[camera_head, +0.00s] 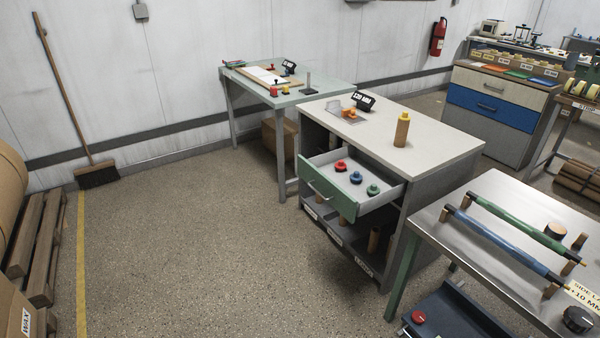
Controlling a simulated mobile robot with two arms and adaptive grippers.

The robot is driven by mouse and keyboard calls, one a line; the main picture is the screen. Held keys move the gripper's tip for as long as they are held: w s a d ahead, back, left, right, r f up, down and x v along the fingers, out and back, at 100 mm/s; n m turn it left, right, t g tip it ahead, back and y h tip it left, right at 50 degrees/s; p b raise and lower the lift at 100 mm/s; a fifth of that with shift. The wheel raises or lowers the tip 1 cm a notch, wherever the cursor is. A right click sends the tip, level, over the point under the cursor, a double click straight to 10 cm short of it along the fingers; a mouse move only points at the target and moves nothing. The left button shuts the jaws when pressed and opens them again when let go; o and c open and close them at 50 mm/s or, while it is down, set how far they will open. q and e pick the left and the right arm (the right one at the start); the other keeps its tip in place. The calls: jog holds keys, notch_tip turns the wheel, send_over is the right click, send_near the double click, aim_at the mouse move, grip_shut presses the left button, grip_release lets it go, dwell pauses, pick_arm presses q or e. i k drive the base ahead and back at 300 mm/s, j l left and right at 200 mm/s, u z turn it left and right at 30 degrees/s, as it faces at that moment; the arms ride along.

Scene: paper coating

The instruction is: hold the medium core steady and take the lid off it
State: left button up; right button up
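A tan cardboard core (401,133) stands upright on the pale top of the cabinet, near its right side. A yellow lid (404,116) sits on its upper end. No size marking on this core can be read, so I cannot tell from the picture alone that it is the medium one. Neither of my grippers is in view, and nothing touches the core.
The cabinet's green-fronted drawer (334,201) is pulled out, holding a red, a blue and a green lid-like piece. More cores stand on the shelf below. A steel table (452,240) with green and blue rollers is at right.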

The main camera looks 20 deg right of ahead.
aim_at(402, 126)
jog(key=z, duration=1.45)
jog(key=i+j, duration=0.25)
jog(key=i+l+z, duration=0.05)
jog(key=i, duration=0.05)
